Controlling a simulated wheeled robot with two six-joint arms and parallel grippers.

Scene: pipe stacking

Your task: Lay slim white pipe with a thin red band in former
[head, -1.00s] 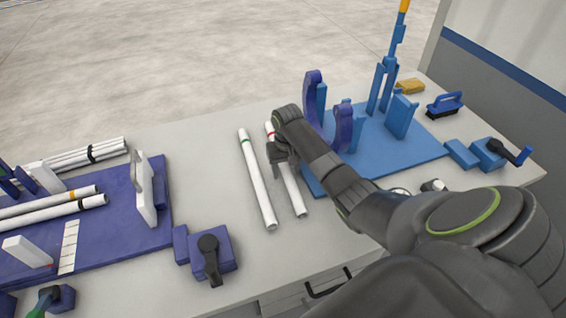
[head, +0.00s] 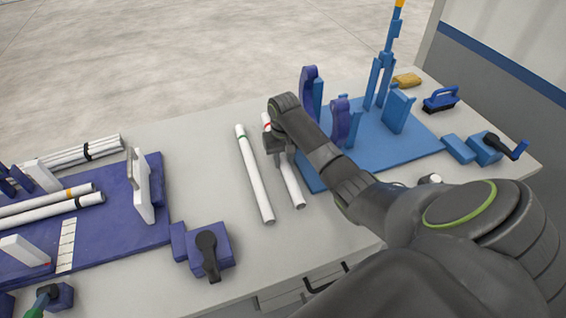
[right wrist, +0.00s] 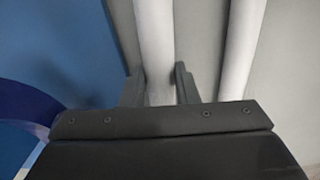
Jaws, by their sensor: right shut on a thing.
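The slim white pipe with a thin red band (head: 292,187) is mid-table, its far end pointing to the back. My right gripper (head: 277,153) is shut on this pipe, near its banded end. In the right wrist view the pipe (right wrist: 155,40) runs between the two fingers (right wrist: 160,90). Whether it is clear of the table is hard to tell. A blue board with purple curved cradles (head: 341,120) stands to its right. A purple board with white uprights (head: 150,235) stands to the left and has pipes on it. My left gripper is not in view.
A white pipe with a green band (head: 254,180) lies just left of the held one. Banded pipes (head: 75,155) lie at the far left. A toggle clamp (head: 207,250), a brush (head: 440,99) and a crank block (head: 487,148) stand on the table (head: 200,135).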

